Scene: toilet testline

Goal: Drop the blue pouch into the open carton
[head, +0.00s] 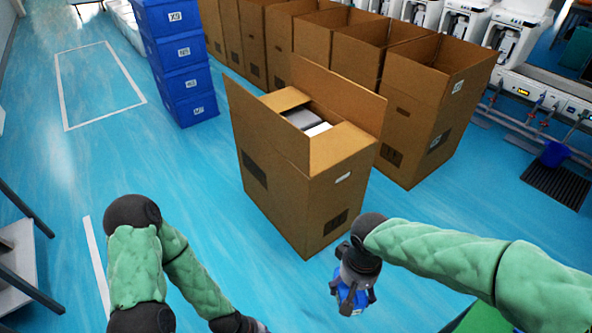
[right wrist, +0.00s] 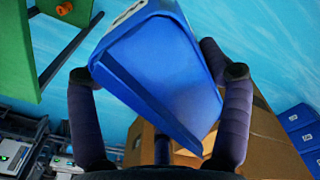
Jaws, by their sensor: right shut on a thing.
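The blue pouch (head: 350,297) hangs in my right gripper (head: 352,292), low and just to the right of the open carton's front corner. In the right wrist view the blue pouch (right wrist: 165,75) fills the space between the two fingers of my right gripper (right wrist: 160,80), which is shut on it. The open carton (head: 305,195) stands upright on the floor in the middle, flaps raised, with grey and white items inside. The pouch is outside the carton. My left gripper (head: 250,325) shows only partly at the bottom edge of the head view; its fingers are cut off.
Several tall brown cartons (head: 410,110) stand in a row behind the open carton. Stacked blue crates (head: 180,65) stand at the back left. A green surface (head: 480,320) lies at the bottom right. A grey shelf (head: 18,270) is at the left edge. The blue floor left of the carton is clear.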

